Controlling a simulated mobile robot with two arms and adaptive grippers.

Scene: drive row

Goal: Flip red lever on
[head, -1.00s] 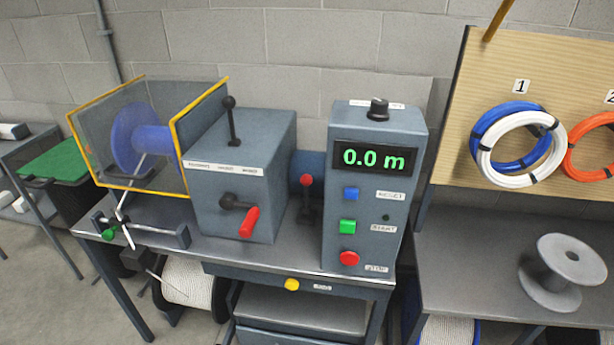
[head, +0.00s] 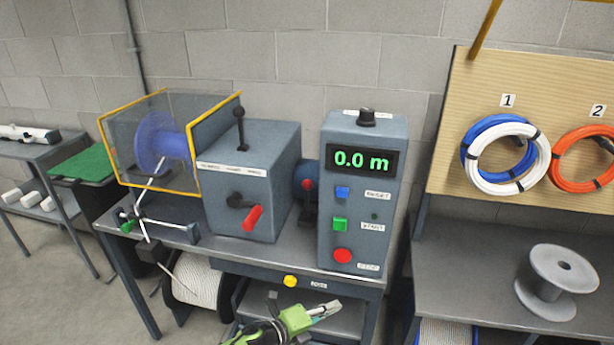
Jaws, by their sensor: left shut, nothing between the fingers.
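A red-handled crank lever (head: 252,217) sits on the front of the grey machine box (head: 230,185), its red grip slanting downward. A second small lever with a red knob (head: 308,184) stands in the gap between that box and the control panel (head: 338,240). My left gripper (head: 330,309), on a green arm, is at the bottom of the view, lower than the table's front edge and apart from both levers. It is shut and empty. My right gripper is not in view.
The metal table (head: 270,257) holds the box, the panel and a caged blue spool (head: 160,140). A yellow button (head: 290,281) is on its front edge. A side table (head: 460,270) at right holds a grey spool (head: 548,290). A black-knobbed lever (head: 240,125) tops the box.

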